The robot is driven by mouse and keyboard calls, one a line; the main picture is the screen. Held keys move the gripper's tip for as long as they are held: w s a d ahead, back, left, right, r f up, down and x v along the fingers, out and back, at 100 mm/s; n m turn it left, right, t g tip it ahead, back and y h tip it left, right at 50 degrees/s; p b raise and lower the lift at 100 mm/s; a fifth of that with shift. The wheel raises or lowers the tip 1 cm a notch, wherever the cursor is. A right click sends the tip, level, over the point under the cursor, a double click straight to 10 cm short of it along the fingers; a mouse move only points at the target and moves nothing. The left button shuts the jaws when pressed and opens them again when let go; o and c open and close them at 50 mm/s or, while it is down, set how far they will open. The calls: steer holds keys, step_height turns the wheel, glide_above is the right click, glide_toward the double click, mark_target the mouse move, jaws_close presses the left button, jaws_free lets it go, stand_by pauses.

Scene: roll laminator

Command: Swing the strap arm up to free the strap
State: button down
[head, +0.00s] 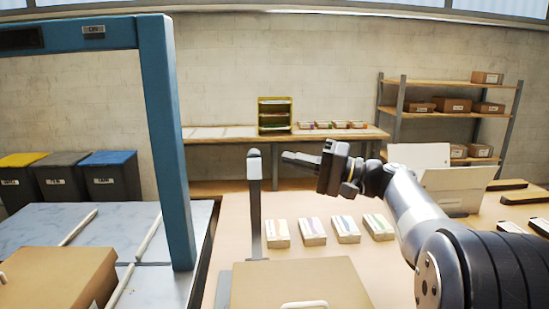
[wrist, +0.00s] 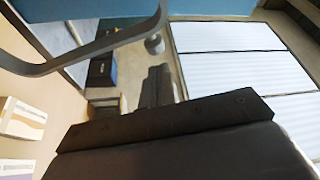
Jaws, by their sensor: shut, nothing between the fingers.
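In the wrist view, the dark gripper body (wrist: 165,120) fills the foreground. A bent grey bar (wrist: 95,48) crosses the upper left there; I cannot tell whether it is the same post. No strap can be clearly made out.
A blue arch frame (head: 170,140) stands at left over a pale bench. Cardboard boxes (head: 50,275) (head: 300,278) sit at the front.

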steer(key=v, duration=0.4)
steer(key=shift+d, duration=0.1)
steer(key=x, duration=1)
steer(key=shift+p, duration=0.3)
steer(key=shift+s+r, duration=0.1)
